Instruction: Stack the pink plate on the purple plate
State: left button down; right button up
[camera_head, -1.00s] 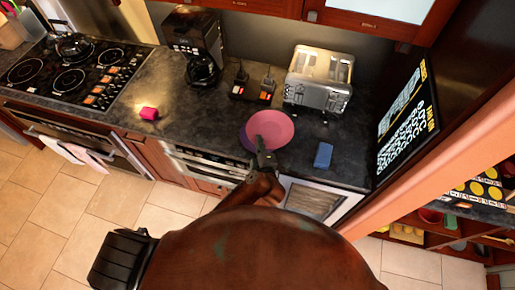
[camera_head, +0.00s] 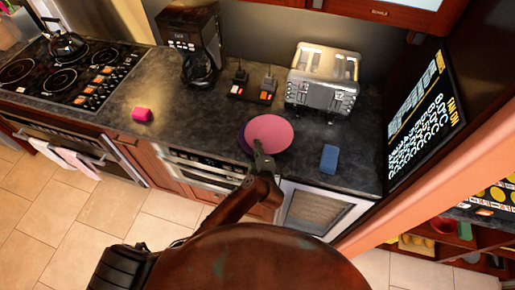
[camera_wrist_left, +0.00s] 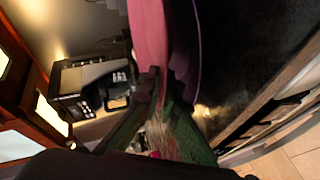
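The pink plate (camera_head: 271,131) lies over the purple plate (camera_head: 243,143), near the counter's front edge in the head view. Only a purple sliver shows at its left. My left gripper (camera_head: 264,163) is at the pink plate's front rim. In the left wrist view, the gripper's tips (camera_wrist_left: 160,84) close on the rim of the pink plate (camera_wrist_left: 150,32). The purple plate (camera_wrist_left: 188,55) is right beside it there, outside the fingers. Whether the plates touch all round cannot be told. My right gripper is out of view.
A toaster (camera_head: 322,82), coffee maker (camera_head: 190,45) and dark stand (camera_head: 253,86) are behind. Counter between the pink block and plates is clear.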

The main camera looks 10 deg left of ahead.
pick_arm(q)
jog(key=shift+r, duration=0.15)
jog(key=shift+f+p, duration=0.3)
jog(key=shift+f, duration=0.3)
jog(key=c, duration=2.4)
grip_release()
jog(key=shift+r, duration=0.1)
jog(key=v, duration=1.2)
jog(key=shift+r, duration=0.35)
